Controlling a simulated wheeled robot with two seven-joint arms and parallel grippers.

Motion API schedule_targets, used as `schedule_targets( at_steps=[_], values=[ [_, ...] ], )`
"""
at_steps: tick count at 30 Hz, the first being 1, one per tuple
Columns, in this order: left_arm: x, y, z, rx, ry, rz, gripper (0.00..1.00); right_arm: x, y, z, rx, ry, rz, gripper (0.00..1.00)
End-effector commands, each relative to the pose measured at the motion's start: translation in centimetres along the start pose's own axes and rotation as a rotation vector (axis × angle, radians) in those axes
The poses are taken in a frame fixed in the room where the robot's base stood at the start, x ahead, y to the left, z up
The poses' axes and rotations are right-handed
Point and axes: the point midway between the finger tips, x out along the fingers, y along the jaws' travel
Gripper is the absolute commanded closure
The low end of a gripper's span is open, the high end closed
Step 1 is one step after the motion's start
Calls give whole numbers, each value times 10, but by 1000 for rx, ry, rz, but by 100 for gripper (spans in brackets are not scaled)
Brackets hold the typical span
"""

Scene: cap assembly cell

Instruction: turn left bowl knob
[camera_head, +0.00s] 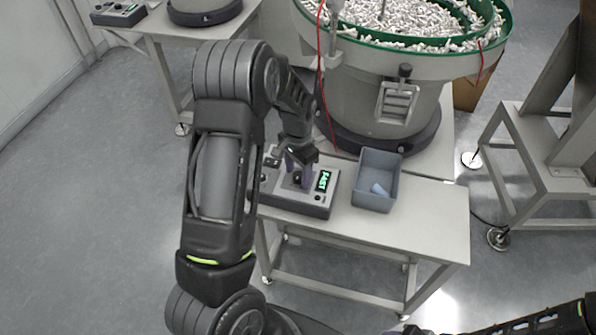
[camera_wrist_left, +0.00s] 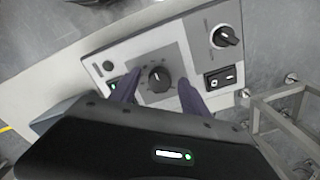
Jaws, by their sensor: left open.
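The control box (camera_head: 285,201) sits on the table in front of the bowl feeder, with a small lit green display (camera_head: 322,181). In the left wrist view, a round black knob (camera_wrist_left: 158,77) sits in the middle of the box's grey dial plate. A second dark knob (camera_wrist_left: 226,37) and a black rocker switch (camera_wrist_left: 220,77) are near the panel's right end. My left gripper (camera_head: 299,168) is over the box. In the left wrist view, its open fingers (camera_wrist_left: 160,90) are either side of the middle knob, with gaps; contact is not visible. My right gripper is not in view.
A blue-grey bin (camera_head: 364,199) with a light blue piece inside stands right of the box. The bowl feeder (camera_head: 350,95), green-rimmed and full of small pale parts, stands behind. Another control box (camera_head: 119,13) is at upper left. The table's front right (camera_head: 430,225) is clear.

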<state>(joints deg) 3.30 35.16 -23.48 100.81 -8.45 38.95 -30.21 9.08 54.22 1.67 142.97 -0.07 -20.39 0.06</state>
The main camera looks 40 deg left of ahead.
Motion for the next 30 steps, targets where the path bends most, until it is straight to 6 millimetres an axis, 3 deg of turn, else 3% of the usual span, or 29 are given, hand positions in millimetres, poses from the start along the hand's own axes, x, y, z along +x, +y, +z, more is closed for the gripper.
schedule_targets(
  at_steps=[7,27,30],
  values=[
    [1,0,0,0,1,0,46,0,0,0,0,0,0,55],
    [0,0,0,0,0,0,100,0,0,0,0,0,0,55],
    [0,0,0,0,0,0,100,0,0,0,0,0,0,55]
  ],
)
